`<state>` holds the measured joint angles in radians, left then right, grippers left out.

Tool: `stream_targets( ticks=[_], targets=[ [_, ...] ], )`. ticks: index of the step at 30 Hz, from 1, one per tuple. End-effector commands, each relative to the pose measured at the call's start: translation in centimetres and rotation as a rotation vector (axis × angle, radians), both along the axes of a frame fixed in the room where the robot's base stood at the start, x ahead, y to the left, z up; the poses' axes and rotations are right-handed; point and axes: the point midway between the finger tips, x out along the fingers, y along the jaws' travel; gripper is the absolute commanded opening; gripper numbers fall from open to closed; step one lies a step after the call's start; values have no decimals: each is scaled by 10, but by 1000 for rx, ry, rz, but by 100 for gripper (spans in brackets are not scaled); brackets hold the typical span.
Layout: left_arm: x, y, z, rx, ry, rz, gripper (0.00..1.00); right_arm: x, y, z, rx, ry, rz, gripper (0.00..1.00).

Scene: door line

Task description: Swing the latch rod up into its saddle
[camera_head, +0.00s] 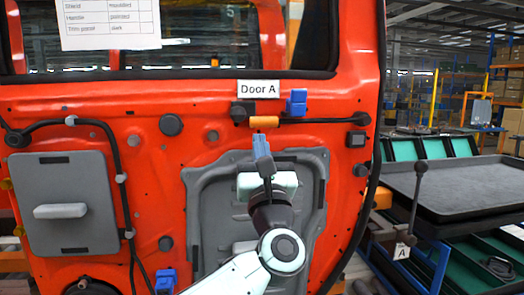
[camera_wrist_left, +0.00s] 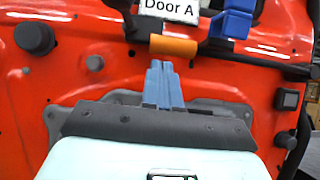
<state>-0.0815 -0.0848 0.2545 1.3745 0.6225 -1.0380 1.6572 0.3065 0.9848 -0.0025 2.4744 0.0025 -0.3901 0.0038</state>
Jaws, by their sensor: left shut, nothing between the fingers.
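The latch rod (camera_head: 325,120) is a thin dark bar lying nearly level across the red door, with an orange grip (camera_head: 264,121) at its left end. The blue saddle (camera_head: 296,102) is at the rod just right of the grip; I cannot tell whether the rod is seated in it. In the left wrist view the orange grip (camera_wrist_left: 173,46) and saddle (camera_wrist_left: 232,22) are at the top. My left gripper (camera_head: 261,138) is shut and empty, its blue-grey fingertips (camera_wrist_left: 160,65) just below the grip; contact is unclear. My right gripper is not in view.
A "Door A" label (camera_head: 258,89) is above the grip. A grey panel with a handle (camera_head: 68,205) and a dark cable (camera_head: 105,127) are at left. A recessed grey panel (camera_head: 310,185) lies behind my arm. A dark tray (camera_head: 465,190) stands right of the door.

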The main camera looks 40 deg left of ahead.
Motion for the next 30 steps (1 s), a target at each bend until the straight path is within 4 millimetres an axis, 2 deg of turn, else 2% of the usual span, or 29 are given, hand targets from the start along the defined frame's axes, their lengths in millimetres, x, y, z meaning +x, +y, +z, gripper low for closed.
stream_targets(
  ticks=[1,5,15,21,30],
  targets=[
    [1,0,-14,-1,3,-1,0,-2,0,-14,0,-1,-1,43],
    [3,2,-33,-2,7,-4,0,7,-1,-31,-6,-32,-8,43],
    [-38,-47,-71,-2,9,-7,0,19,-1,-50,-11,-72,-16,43],
    [-50,-60,-81,-2,9,-6,0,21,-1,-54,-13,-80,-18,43],
    [-52,-62,-82,-3,8,-4,0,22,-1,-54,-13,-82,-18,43]
  ],
)
